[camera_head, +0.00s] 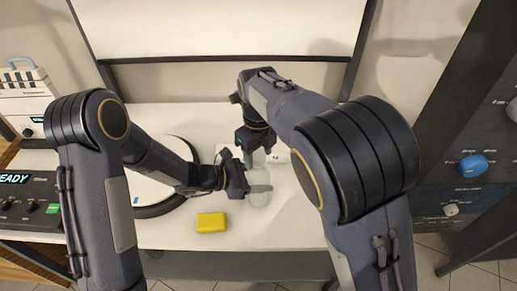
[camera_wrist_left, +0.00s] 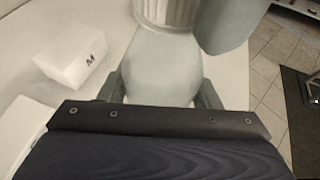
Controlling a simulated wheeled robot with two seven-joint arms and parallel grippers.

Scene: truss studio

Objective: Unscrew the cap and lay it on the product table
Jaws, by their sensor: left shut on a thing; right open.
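A pale, translucent bottle (camera_head: 259,200) stands on the white product table (camera_head: 290,225). In the left wrist view the bottle (camera_wrist_left: 160,68) fills the space between my left fingers, and its ribbed, pale cap (camera_wrist_left: 168,12) shows at the top edge. My left gripper (camera_head: 260,188) is shut on the bottle's body; it also shows in the left wrist view (camera_wrist_left: 160,94). My right gripper (camera_head: 259,158) is open and points down above the bottle. A grey finger-like part, probably of my right gripper, is beside the cap. In the head view the cap is hidden.
A white box marked M (camera_wrist_left: 75,57) stands close to the bottle; part of it shows in the head view (camera_head: 279,156). A yellow block (camera_head: 211,222) lies at the table's front. A round white plate with a dark rim (camera_head: 150,190) is at left, partly behind my left arm.

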